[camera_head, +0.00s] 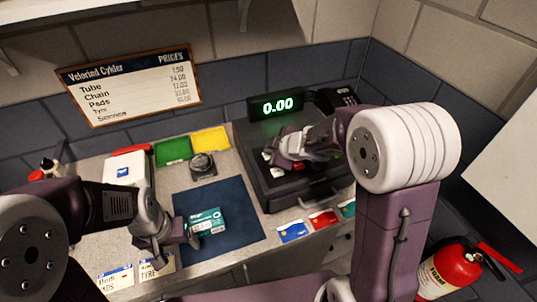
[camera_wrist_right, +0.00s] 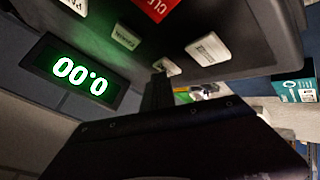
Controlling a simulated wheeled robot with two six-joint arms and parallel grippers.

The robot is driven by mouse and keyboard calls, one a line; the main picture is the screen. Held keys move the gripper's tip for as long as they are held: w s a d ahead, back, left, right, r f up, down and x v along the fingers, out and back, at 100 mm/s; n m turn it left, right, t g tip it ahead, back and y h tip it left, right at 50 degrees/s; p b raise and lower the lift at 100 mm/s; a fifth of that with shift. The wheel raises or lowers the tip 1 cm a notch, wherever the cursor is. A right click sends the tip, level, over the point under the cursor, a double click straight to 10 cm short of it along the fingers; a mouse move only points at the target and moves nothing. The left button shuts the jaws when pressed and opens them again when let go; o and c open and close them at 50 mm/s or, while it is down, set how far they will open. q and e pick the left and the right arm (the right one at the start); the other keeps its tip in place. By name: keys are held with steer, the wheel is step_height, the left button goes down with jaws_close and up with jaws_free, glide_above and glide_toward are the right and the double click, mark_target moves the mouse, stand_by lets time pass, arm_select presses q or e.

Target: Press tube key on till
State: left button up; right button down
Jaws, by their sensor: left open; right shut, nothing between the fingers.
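The till (camera_head: 255,165) stands at the back right of the counter, and its display (camera_head: 277,105) reads 0.00 in green. My right gripper (camera_head: 275,157) is shut and empty, low over the till's keys. In the right wrist view several white keys (camera_wrist_right: 208,48) and a red key (camera_wrist_right: 155,8) show on the till; I cannot read which is the tube key. Whether the fingertips touch a key cannot be told. My left gripper (camera_head: 190,238) is open beside a teal box (camera_head: 208,221) on the dark blue mat (camera_head: 240,198).
A price board (camera_head: 130,88) hangs on the wall. Green (camera_head: 173,150) and yellow (camera_head: 211,140) packets lie at the back. Cards (camera_head: 292,230) line the counter's front edge by the till. A fire extinguisher (camera_head: 447,268) stands at lower right.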

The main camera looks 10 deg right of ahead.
arm_select(q)
steer(key=shift+f, duration=0.15)
arm_select(e)
steer(key=shift+f, duration=0.15)
arm_select(q)
steer(key=shift+r, duration=0.2)
steer(key=shift+r+p, duration=0.55)
steer(key=shift+p, duration=0.05)
arm_select(e)
steer(key=shift+r, duration=0.65)
arm_select(q)
step_height(320, 180, up, 6)
steer(key=p, duration=0.6)
steer(key=shift+r, duration=0.2)
arm_select(e)
step_height(320, 180, up, 6)
